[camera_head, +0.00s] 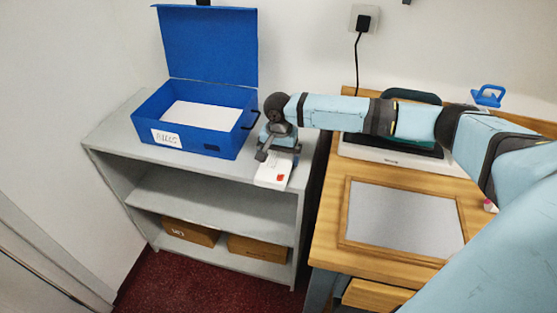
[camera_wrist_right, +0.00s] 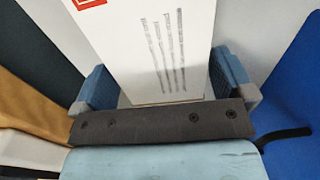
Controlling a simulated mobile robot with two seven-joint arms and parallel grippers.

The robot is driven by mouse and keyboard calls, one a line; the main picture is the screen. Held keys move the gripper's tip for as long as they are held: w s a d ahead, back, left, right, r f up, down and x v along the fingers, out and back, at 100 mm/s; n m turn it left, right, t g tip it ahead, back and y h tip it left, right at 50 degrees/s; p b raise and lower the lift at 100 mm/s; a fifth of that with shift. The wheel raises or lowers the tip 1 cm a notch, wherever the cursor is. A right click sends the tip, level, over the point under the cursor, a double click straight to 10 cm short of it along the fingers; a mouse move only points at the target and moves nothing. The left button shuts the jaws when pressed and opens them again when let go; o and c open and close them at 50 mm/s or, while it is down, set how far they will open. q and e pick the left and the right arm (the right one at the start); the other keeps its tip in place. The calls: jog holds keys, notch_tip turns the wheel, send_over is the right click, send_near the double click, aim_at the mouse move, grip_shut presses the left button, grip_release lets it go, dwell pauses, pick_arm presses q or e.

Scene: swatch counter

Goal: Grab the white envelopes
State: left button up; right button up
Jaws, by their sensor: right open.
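White envelopes (camera_head: 272,174) lie at the front right of the grey shelf's top, with a red mark on the top one. In the right wrist view the top envelope (camera_wrist_right: 165,45) shows printed dark lines and a red stamp corner. I cannot tell how many there are. My right gripper (camera_head: 279,151) is over their back end and hides it. In the wrist view its blue fingers (camera_wrist_right: 165,88) stand apart, one on each side of the envelope, not visibly closed on it. My left gripper is not in view.
An open blue box (camera_head: 208,145) with white paper inside stands left of my right gripper on the grey shelf (camera_head: 120,142). A wooden desk (camera_head: 328,222) with a grey panel (camera_head: 405,218) is to the right. Brown boxes (camera_head: 190,231) sit on the lower shelf.

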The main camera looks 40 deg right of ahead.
jog(key=c, duration=0.7)
jog(key=shift+o, duration=0.2)
